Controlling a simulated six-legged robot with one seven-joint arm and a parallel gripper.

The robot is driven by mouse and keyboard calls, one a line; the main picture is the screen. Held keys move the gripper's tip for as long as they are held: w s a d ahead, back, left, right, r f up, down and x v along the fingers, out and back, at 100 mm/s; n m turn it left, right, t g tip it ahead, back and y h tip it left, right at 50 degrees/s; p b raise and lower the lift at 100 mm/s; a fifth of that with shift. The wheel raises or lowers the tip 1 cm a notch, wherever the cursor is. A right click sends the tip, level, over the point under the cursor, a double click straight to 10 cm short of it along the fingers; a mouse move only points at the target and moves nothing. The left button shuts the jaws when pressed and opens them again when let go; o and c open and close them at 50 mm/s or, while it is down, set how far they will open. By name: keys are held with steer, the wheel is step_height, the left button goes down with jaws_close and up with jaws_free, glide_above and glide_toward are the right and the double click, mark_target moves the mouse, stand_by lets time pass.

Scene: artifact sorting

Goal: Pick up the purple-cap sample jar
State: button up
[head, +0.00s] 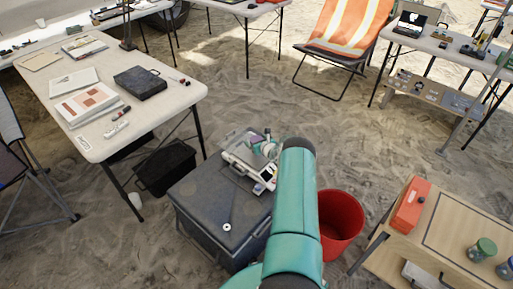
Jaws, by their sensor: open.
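I cannot make out a purple-cap jar in the head view. A glass jar with a green lid (483,250) stands on the wooden table at the lower right. Another jar (507,268) beside it is cut off by the picture edge, with a dark greenish lid. My teal arm rises from the bottom centre and covers part of the scene. I cannot make out my gripper; it is hidden behind the arm or too small to tell.
A grey crate (215,215) carries a pale tray or device (240,160) with small items. A red bucket (341,222) stands right of my arm. The wooden table (450,200) holds a red box (410,205). A white table (165,100) is left. Open sand lies beyond.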

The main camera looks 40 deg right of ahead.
steer(key=c, duration=1.1)
